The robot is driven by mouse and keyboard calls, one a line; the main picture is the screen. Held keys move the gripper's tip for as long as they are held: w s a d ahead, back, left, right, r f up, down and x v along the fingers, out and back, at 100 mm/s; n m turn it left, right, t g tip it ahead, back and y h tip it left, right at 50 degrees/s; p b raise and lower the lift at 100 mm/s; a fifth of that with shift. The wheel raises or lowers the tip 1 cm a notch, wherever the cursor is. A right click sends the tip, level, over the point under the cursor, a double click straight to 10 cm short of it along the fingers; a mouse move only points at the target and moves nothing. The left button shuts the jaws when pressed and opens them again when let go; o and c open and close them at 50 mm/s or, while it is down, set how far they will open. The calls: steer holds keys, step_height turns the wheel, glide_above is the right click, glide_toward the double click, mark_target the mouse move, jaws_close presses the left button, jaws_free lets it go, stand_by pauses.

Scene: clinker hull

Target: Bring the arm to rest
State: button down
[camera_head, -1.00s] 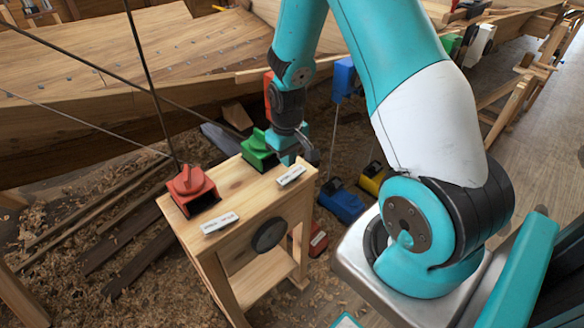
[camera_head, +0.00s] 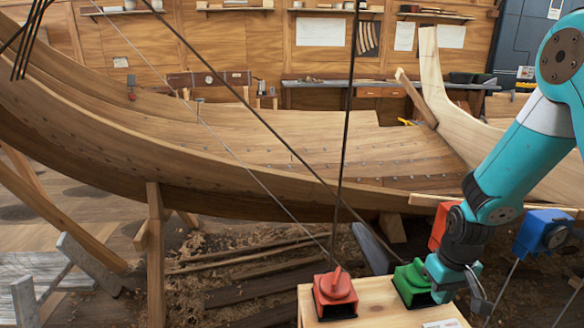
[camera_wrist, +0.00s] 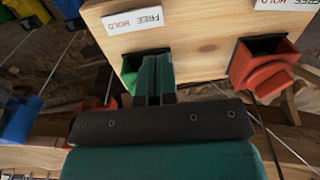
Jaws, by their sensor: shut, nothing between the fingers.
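My gripper (camera_head: 440,280) is at the end of my teal arm, low at the right of the head view, beside the green device (camera_head: 412,284) on the wooden stand (camera_head: 378,299). In the wrist view my gripper (camera_wrist: 154,78) has its fingers together with nothing between them. The fingers cover most of the green device there, so I cannot tell whether they touch it. A red device (camera_head: 336,294) stands on the left of the stand top; it also shows in the wrist view (camera_wrist: 264,68).
The planked hull (camera_head: 240,150) spans the head view behind the stand. Dark lines slant down to the red device. A blue box (camera_head: 543,232) and an orange-red box (camera_head: 439,226) are close to my arm. A FREE/HOLD label (camera_wrist: 138,20) lies on the stand top.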

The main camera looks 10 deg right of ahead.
steer(key=s+a+r+n+y, duration=0.1)
steer(key=s+a+r+n, duration=0.1)
steer(key=a+r, duration=0.6)
steer(key=s+a+r+n+y, duration=0.2)
steer(key=s+a+r+n, duration=0.2)
steer(key=s+a+r, duration=0.9)
steer(key=s, duration=0.3)
steer(key=shift+s+a+r+n+y, duration=0.2)
steer(key=shift+s+r+n+y, duration=0.1)
steer(key=shift+s+y, duration=0.1)
